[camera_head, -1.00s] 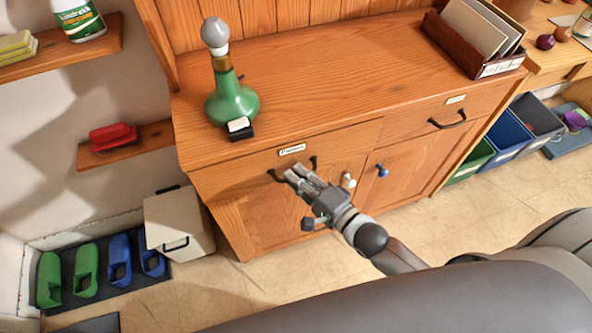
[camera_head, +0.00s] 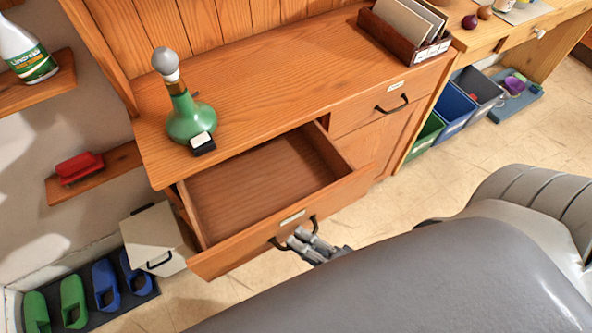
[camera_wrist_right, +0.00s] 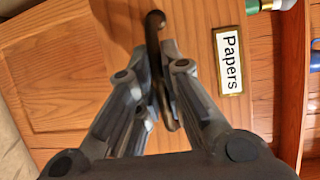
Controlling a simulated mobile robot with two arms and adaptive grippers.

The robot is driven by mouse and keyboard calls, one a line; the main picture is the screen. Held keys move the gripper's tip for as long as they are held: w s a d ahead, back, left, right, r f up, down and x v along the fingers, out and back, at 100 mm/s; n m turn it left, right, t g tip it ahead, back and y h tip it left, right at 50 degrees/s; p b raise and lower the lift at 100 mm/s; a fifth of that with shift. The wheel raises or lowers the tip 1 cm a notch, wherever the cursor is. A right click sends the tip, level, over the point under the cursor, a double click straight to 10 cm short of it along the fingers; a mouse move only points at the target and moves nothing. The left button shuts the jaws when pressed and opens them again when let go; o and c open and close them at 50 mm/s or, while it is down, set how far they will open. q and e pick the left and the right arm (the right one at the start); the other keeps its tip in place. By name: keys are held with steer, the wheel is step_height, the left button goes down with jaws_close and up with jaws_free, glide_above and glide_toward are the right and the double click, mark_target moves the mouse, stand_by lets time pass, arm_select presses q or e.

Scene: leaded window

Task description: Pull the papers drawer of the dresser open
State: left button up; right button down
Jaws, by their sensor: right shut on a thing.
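The wooden dresser (camera_head: 255,95) stands against the wall. Its left drawer, the papers drawer (camera_head: 225,252), is pulled well out and looks empty inside. The wrist view shows its label (camera_wrist_right: 229,60) reading "Papers". My right gripper (camera_head: 299,236) is shut on the dark drawer handle (camera_head: 277,243), in front of the drawer face. In the wrist view the fingers (camera_wrist_right: 165,88) close around the handle bar (camera_wrist_right: 155,40). My left gripper is in neither view.
A green bottle-like lamp (camera_head: 190,118) and a small black-and-white object (camera_head: 203,143) stand on the dresser top above the drawer. The right drawer (camera_head: 365,108) is closed. A cream bin (camera_head: 160,240) stands on the floor at the left, close to the drawer.

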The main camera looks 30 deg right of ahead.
steer(key=c, duration=1.5)
jaws_free()
steer(key=v, duration=1.2)
steer(key=shift+r, duration=0.1)
